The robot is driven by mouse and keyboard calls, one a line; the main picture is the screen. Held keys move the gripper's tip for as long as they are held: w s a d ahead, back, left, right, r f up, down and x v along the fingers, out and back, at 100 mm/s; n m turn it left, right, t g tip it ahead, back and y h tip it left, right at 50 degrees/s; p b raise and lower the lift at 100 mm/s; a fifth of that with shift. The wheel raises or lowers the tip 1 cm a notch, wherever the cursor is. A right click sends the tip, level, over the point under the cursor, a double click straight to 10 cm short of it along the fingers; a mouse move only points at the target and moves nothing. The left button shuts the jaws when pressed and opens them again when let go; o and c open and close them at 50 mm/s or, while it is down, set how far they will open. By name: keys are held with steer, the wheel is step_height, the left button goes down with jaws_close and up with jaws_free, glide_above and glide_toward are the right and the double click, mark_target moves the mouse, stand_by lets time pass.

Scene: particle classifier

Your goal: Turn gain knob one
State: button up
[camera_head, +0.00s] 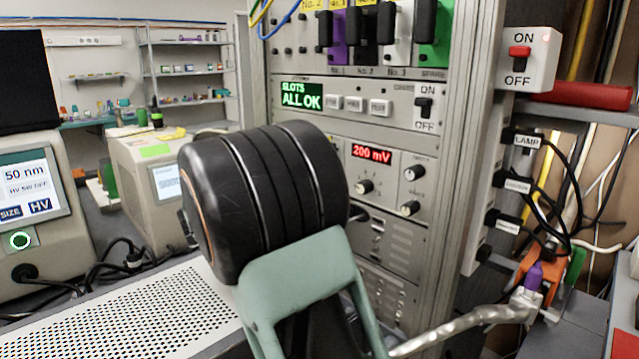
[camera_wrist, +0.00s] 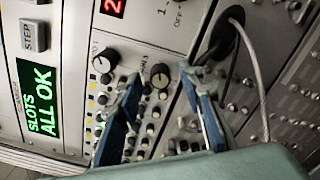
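In the wrist view, turned on its side, my gripper (camera_wrist: 163,82) is open, its two blue-grey fingers apart in front of the rack panel. A dark round knob with a pale face (camera_wrist: 160,75) shows between the fingertips; I cannot tell whether they touch it. A second similar knob (camera_wrist: 104,61) lies left of the left fingertip, with a small label ending in 1 beside it. The labels are too blurred to tell for sure which is gain knob one.
The rack (camera_head: 390,240) shows an ALL OK display (camera_head: 301,96), a red 200 mV display (camera_head: 371,153) and other knobs (camera_head: 413,173). A perforated plate (camera_head: 150,315) lies at lower left.

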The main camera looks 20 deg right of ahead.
steer(key=shift+a, duration=0.1)
steer(key=v, duration=1.1)
steer(key=shift+s+a, duration=0.15)
steer(key=shift+a, duration=0.25)
